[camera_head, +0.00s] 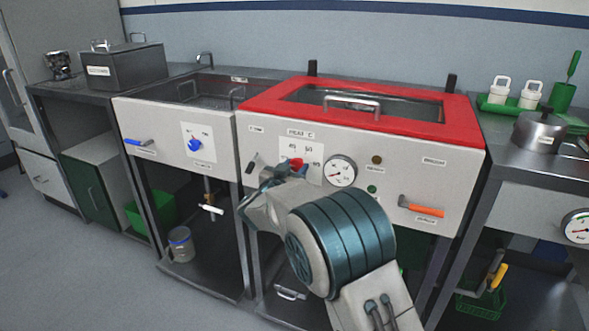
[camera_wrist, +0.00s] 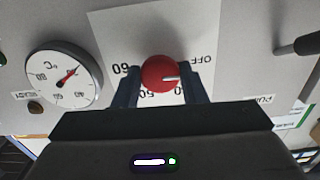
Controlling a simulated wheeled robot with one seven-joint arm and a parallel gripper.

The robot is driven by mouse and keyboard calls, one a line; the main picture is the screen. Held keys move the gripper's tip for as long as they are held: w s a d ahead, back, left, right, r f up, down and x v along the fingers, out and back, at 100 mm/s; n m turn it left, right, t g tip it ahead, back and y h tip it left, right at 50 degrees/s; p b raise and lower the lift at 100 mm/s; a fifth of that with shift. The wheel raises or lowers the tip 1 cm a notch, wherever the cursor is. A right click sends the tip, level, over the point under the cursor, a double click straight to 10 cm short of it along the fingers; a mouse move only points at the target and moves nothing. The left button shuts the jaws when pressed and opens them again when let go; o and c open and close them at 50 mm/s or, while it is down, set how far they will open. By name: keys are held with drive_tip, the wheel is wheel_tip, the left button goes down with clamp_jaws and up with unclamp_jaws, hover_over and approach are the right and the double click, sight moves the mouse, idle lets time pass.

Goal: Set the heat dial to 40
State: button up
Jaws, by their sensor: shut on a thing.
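The heat dial is a red round knob (camera_head: 297,163) on the white front panel, under a label reading HEAT C. In the wrist view, which shows the panel upside down, the red heat dial (camera_wrist: 158,74) sits between the two fingers of my gripper (camera_wrist: 160,86), which is shut on it. The 60 shows at the left and a partly covered 50 below; no 40 is readable there, and my right-hand finger covers that side. In the head view my gripper (camera_head: 283,172) reaches the knob from lower left.
A round gauge (camera_head: 341,171) is right of the dial; it also shows in the wrist view (camera_wrist: 65,75). An orange-handled lever (camera_head: 422,207) is further right, and a blue knob (camera_head: 195,145) is on the left panel. A red-framed lid (camera_head: 270,96) lies above.

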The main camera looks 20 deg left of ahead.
drive_tip(key=shift+m, duration=0.3)
drive_tip(key=m+b, duration=0.3)
drive_tip(key=m, duration=0.2)
drive_tip(key=shift+f+m, duration=0.15)
drive_tip(key=shift+m, duration=0.15)
drive_tip(key=m+b, duration=0.3)
drive_tip(key=m, duration=0.2)
drive_tip(key=shift+m, duration=0.3)
drive_tip(key=o, duration=1)
drive_tip(key=s+p, duration=0.1)
drive_tip(key=s, duration=0.8)
drive_tip(key=s+a+p, duration=0.1)
drive_tip(key=s, duration=0.4)
drive_tip(key=shift+p, duration=0.35)
